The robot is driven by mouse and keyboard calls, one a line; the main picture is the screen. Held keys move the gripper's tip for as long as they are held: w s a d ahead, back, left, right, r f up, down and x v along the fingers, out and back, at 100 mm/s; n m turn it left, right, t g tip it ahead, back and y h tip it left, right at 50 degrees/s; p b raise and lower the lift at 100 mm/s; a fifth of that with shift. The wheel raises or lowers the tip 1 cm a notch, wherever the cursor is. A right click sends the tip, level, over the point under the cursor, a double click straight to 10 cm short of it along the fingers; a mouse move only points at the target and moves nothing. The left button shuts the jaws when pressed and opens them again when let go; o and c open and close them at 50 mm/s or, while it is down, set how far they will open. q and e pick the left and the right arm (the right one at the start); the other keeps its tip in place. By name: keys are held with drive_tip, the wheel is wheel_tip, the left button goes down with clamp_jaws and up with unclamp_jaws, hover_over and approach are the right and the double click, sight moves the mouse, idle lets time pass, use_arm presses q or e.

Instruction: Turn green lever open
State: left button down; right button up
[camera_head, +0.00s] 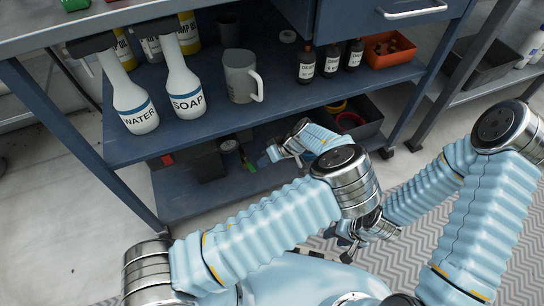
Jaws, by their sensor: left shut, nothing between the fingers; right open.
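I see no thing that I can clearly make out as a green lever. A small green item (246,162) lies on the lower shelf, just left of my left gripper; it is too small to tell what it is. My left gripper (273,154) reaches in over the lower shelf, below the upper shelf's front edge. It is shut and empty. My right gripper (348,246) hangs low over the patterned mat, partly hidden behind my left elbow. It is open and seems empty.
The blue upper shelf (205,130) holds a WATER bottle (140,118), a SOAP bottle (187,102), a jug (239,75), dark bottles (306,64) and an orange bin (388,50). The lower shelf (185,203) holds a dark crate (362,118). A second bench stands right.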

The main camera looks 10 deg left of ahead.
sight(249, 164)
use_arm(q)
drive_tip(key=shift+x, duration=0.8)
use_arm(e)
drive_tip(key=shift+f, duration=0.1)
use_arm(q)
drive_tip(key=shift+s+a+r, duration=0.1)
drive_tip(key=shift+s+a, duration=0.2)
drive_tip(key=shift+s, duration=0.15)
drive_tip(key=shift+s+a, duration=0.2)
drive_tip(key=shift+s, duration=0.05)
drive_tip(key=shift+w, duration=0.1)
